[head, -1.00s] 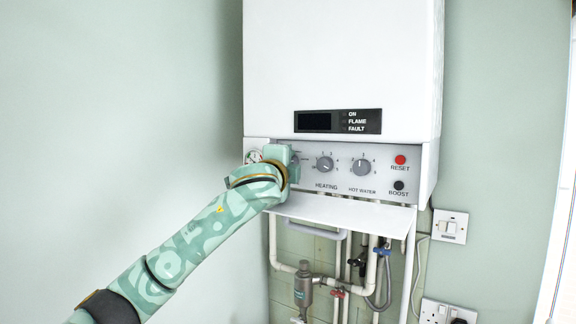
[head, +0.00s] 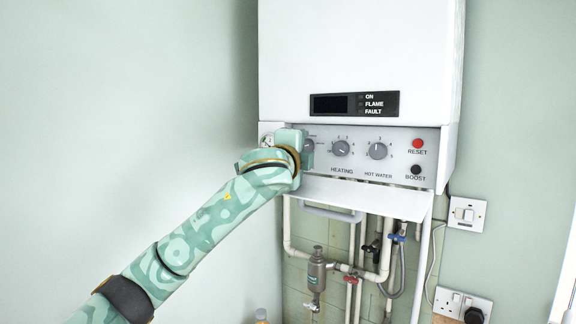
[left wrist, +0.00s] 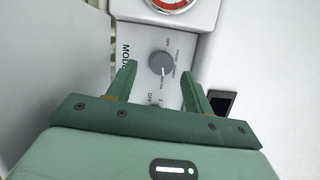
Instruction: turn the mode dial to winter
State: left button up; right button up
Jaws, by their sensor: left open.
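The mode dial (left wrist: 161,64) is a round grey knob on the boiler's grey control panel, with small labels around it. I cannot tell for sure which label its pointer faces. My left gripper (left wrist: 159,70) is open, one green finger on each side of the dial in the left wrist view; I cannot tell whether they touch it. In the head view my left gripper (head: 306,150) is at the panel's left end and hides most of the mode dial. My right gripper is not in view.
The heating dial (head: 341,148) and hot water dial (head: 377,151) are to the right, then the red reset button (head: 417,143) and black boost button (head: 415,169). A red-rimmed gauge (left wrist: 171,4) is beside the mode dial. A white flap (head: 365,199) juts out below the panel, above pipes.

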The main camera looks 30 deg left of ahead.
pick_arm(q)
jog(key=s+d+f+b, duration=0.1)
jog(key=s+b, duration=0.3)
jog(key=s, duration=1)
jog(key=shift+s+d, duration=0.15)
jog(key=shift+d, duration=0.6)
jog(key=shift+f, duration=0.15)
